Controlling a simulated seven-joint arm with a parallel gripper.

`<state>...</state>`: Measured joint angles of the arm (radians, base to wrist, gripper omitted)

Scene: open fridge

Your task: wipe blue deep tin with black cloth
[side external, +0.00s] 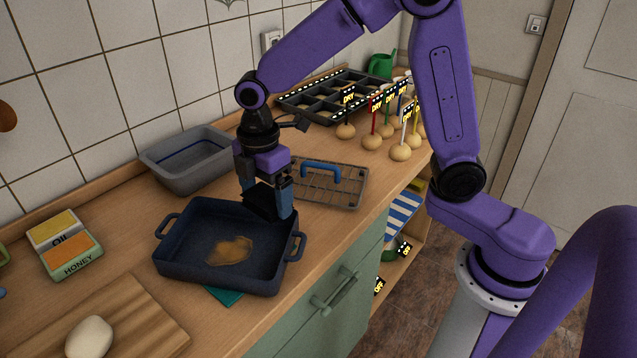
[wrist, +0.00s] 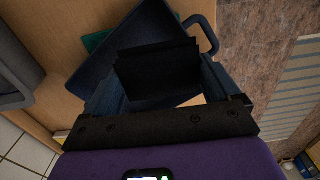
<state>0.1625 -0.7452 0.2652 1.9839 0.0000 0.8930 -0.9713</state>
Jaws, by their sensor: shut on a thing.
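The blue deep tin (side external: 185,262) is a dark blue rectangular pan with two loop handles on the wooden counter. An orange-brown stain (side external: 229,251) lies on its floor. My gripper (side external: 264,197) is shut on the black cloth (side external: 262,204) at the tin's back right corner. The cloth hangs between the fingers, at or just above the rim; I cannot tell whether it touches the tin. In the wrist view, the cloth (wrist: 158,70) spans between my fingers and hides part of the tin (wrist: 148,22). One tin handle (wrist: 207,36) shows to its right.
A grey tin (side external: 188,160) stands behind. A wire rack (side external: 335,190) with a blue-handled item (side external: 321,170) lies to the right. A teal cloth (side external: 222,295) lies partly under the blue tin. Labelled round holders (side external: 372,142) stand farther back.

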